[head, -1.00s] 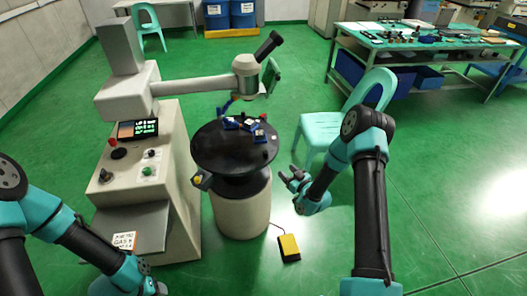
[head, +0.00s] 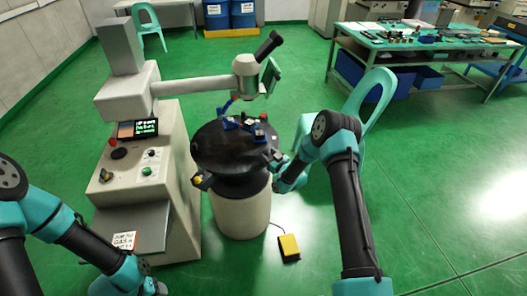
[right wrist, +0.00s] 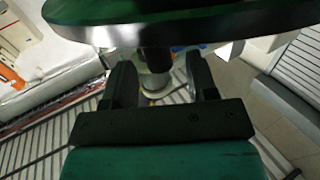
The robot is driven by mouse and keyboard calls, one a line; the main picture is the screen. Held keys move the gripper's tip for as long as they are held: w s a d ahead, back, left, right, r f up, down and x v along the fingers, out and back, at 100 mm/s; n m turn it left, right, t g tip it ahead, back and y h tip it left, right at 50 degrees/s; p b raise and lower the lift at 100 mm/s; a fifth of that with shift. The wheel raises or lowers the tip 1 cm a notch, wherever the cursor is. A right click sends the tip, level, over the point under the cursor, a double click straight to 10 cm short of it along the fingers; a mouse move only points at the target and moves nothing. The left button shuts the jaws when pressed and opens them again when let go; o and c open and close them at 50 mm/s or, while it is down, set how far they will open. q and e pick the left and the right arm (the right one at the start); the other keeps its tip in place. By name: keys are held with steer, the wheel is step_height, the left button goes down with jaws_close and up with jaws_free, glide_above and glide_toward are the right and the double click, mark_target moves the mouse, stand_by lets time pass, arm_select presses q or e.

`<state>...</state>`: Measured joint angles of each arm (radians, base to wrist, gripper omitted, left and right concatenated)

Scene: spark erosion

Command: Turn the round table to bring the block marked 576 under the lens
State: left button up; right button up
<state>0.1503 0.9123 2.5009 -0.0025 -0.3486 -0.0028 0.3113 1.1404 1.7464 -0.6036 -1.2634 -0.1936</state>
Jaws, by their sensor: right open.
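The round table (head: 212,163) is a black disc on a pale drum; its dark rim crosses the top of the right wrist view (right wrist: 190,25). Small blocks and blue holders sit on its far half; no mark 576 is legible. The lens head (head: 247,68) hangs from a pale arm above the far side. My right gripper (head: 277,160) is at the table's right edge. In the right wrist view its fingers (right wrist: 160,80) are open and apart, below the rim, with a dark post visible beyond them; contact is unclear. My left gripper (head: 152,286) is low left, its jaws unclear.
A machine cabinet (head: 150,190) with a small screen and buttons stands left of the table. A yellow pedal (head: 289,247) lies on the floor in front. A turquoise chair (head: 372,110) stands behind my right arm. The green floor at right is clear.

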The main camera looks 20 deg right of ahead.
mark_target(263, 150)
steer(key=shift+x, duration=2.1)
jaws_close()
